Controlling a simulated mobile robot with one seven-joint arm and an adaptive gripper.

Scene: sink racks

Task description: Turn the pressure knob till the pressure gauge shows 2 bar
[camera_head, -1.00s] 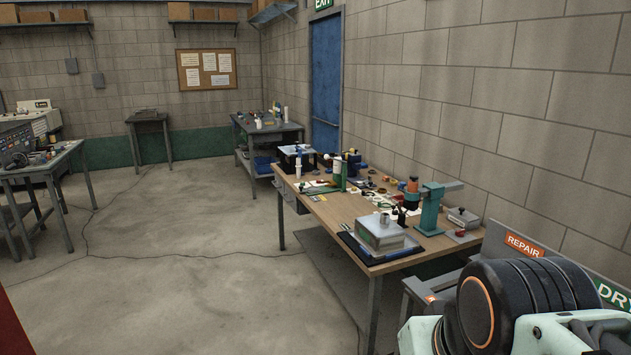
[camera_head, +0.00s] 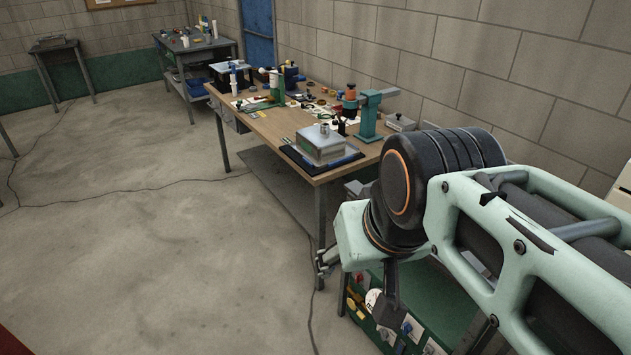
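I cannot make out the pressure knob or the pressure gauge in the head view. My pale green and black arm fills the right side, with a black joint with an orange ring in front. My gripper's fingers cannot be made out for certain. A small grey jointed part shows at the arm's left edge, and a dark part hangs below the joint; I cannot tell whether either is the gripper. Below the arm, a small white round thing (camera_head: 373,299) sits by a green-topped bench, too small and covered to identify.
A wooden workbench (camera_head: 283,121) stands in the middle along the block wall, with a clear-lidded box (camera_head: 321,144), a teal press (camera_head: 368,116) and small parts. The green bench (camera_head: 436,297) lies partly under my arm. Bare floor (camera_head: 150,250) is free at left; a cable crosses it.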

